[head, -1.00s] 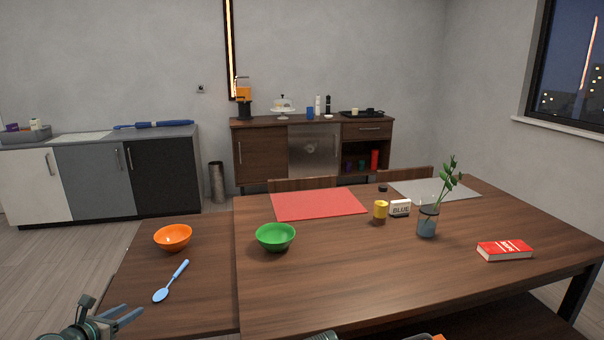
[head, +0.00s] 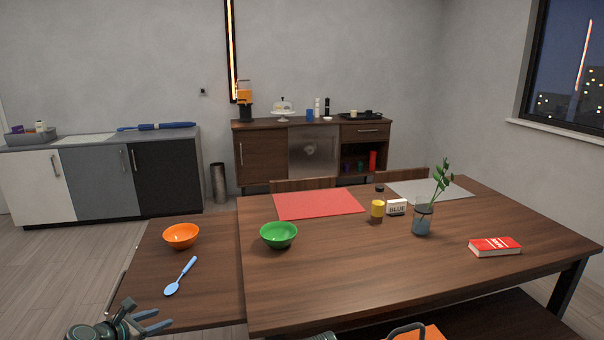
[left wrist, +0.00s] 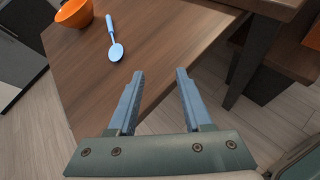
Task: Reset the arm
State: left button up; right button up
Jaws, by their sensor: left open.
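My left gripper (head: 156,320) shows at the lower left of the head view, at the near edge of the small side table (head: 215,290). Its two blue-grey fingers are apart with nothing between them. In the left wrist view the same gripper (left wrist: 158,88) is open and empty. A light blue spoon (head: 181,276) lies on the side table beyond it, and the spoon also shows in the left wrist view (left wrist: 115,45). An orange bowl (head: 181,236) stands behind the spoon. My right gripper does not show.
An orange item (head: 434,335) shows at the bottom edge.

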pick_arm(q)
jog(key=s+d+r+m+g+h+p, duration=0.1)
jog(key=s+d+m+g+p, duration=0.15)
jog(key=d+m+p, duration=0.45)
jog(key=s+d+r+m+g+p, duration=0.2)
jog(key=d+m+g, duration=0.2)
jog(key=d+m, duration=0.7)
jog(key=s+d+r+m+g+y+p, duration=0.5)
jog(key=s+d+m+p, duration=0.5)
jog(key=m, duration=0.5)
jog(key=shift+s+d+r+y, duration=0.65)
jog(key=shift+s+d, duration=0.75)
jog(key=shift+d, duration=0.45)
